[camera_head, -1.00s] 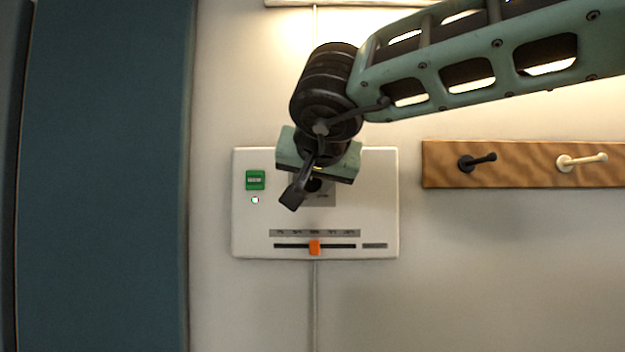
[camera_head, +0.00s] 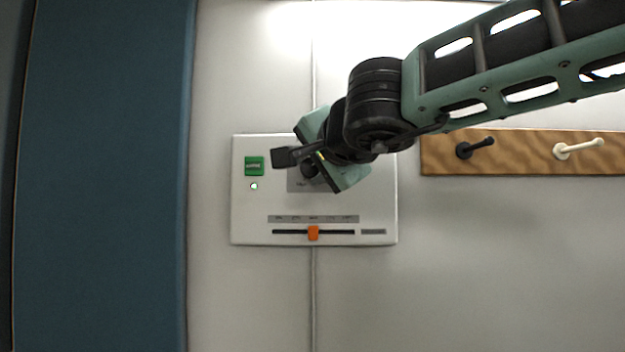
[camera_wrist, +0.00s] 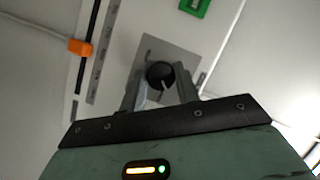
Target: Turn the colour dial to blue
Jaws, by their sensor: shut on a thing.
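The dial's colour marks cannot be read in either view.
The panel also bears a green switch (camera_head: 254,166), a small lit lamp (camera_head: 254,187) and an orange slider (camera_head: 313,233) below. A wooden rail (camera_head: 522,152) with a black hook and a cream hook is at the right. A blue-green panel (camera_head: 105,180) stands at the left.

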